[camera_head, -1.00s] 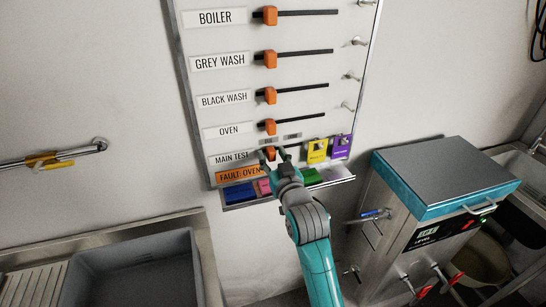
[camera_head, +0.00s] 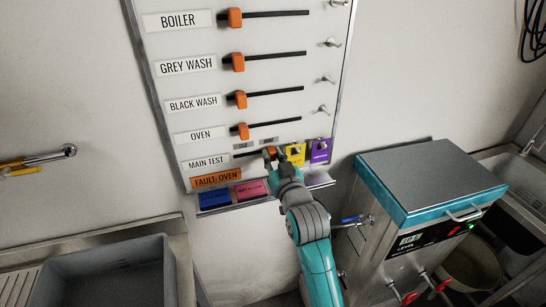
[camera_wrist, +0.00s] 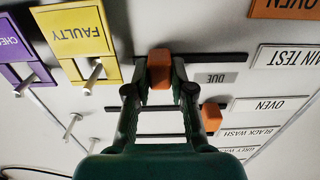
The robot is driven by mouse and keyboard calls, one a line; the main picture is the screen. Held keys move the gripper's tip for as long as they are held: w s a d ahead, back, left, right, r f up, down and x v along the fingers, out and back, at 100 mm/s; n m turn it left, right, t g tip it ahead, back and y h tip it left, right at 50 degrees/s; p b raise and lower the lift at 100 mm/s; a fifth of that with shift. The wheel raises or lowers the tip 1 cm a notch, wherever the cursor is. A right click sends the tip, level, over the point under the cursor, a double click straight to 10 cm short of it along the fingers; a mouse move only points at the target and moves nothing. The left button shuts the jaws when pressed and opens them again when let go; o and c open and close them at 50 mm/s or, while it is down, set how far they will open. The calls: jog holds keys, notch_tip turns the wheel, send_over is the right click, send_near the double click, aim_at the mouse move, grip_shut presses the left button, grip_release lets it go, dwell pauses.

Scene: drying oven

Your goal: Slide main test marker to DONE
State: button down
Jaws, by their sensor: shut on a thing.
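The main test marker (camera_head: 270,151) is a small orange block on the lowest dark slot of the board, right of the MAIN TEST label (camera_head: 205,162). My gripper (camera_head: 269,155) is shut on it. The wrist view, upside down, shows the orange marker (camera_wrist: 160,66) between my two fingers, touching the board's slot (camera_wrist: 218,57). The DUE plate (camera_wrist: 215,78) shows beside it, with bare slot on that side. In the head view two small grey plates sit above the slot; the right one (camera_head: 267,142) is close above the marker, its text too small to read.
Other orange markers, such as the oven marker (camera_head: 243,131), sit at the left of their slots above. A yellow FAULTY tag (camera_head: 295,153) and a purple tag (camera_head: 320,150) hang on pegs right of the marker. A card tray (camera_head: 240,206) is below.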

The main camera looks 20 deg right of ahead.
jog(key=shift+d, duration=0.15)
jog(key=c, duration=1)
grip_release()
jog(key=shift+d, duration=0.2)
jog(key=s, duration=1.2)
